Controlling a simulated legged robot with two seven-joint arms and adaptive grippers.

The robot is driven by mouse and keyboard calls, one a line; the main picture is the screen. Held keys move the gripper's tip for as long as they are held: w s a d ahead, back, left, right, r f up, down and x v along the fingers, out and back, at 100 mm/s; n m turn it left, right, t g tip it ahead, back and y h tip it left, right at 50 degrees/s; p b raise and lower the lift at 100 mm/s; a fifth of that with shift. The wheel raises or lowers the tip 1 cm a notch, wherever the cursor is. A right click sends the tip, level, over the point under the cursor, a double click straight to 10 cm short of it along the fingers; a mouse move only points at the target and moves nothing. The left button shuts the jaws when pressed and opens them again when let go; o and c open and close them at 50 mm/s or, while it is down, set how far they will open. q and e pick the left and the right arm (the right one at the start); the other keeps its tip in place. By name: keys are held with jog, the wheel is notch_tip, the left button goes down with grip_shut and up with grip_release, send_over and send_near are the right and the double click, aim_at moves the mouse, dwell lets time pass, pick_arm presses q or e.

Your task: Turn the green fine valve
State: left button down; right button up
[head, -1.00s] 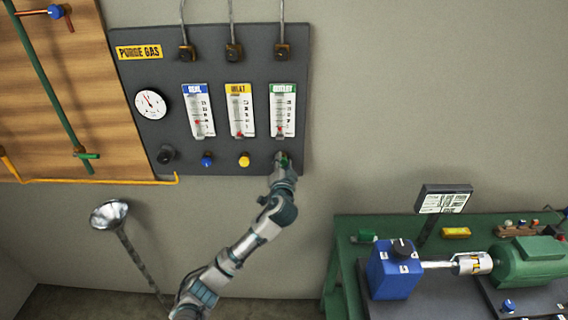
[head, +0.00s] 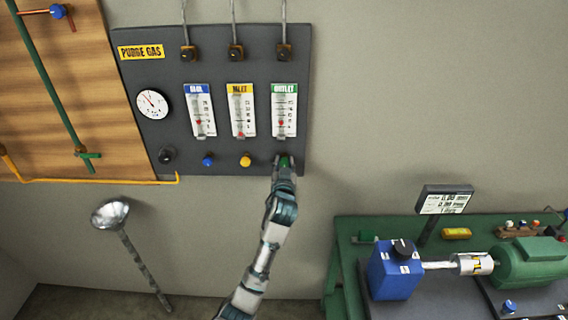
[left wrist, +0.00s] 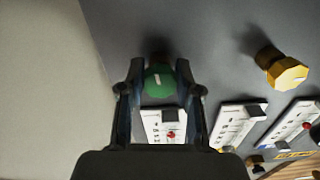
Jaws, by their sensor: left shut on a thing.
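The green fine valve (left wrist: 160,82) is a round knob with a white mark, between the two fingers of my left gripper (left wrist: 158,85) in the left wrist view. In the head view the green knob (head: 283,161) shows at the lower right of the dark purge gas panel (head: 222,140), with my left gripper (head: 284,167) shut on it from below. The OUTLET flow meter (head: 284,110) with a red float stands above the knob. My right gripper is in neither view.
A blue knob (head: 208,160) and a yellow knob (head: 245,160) sit left of the green one. A round gauge (head: 152,103) is at the panel's left.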

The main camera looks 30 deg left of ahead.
pick_arm(q)
jog(key=shift+f, duration=0.5)
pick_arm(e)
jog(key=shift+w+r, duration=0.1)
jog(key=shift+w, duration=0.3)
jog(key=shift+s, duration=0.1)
pick_arm(q)
jog(key=c, duration=1.1)
grip_release()
jog(key=shift+w, duration=0.1)
jog(key=o, duration=0.3)
jog(key=shift+w, duration=0.1)
jog(key=shift+r, duration=0.1)
jog(key=shift+s+r, duration=0.15)
jog(key=shift+s, duration=0.05)
jog(key=v, duration=1.1)
jog(key=shift+s+d, duration=0.15)
jog(key=shift+d, duration=0.15)
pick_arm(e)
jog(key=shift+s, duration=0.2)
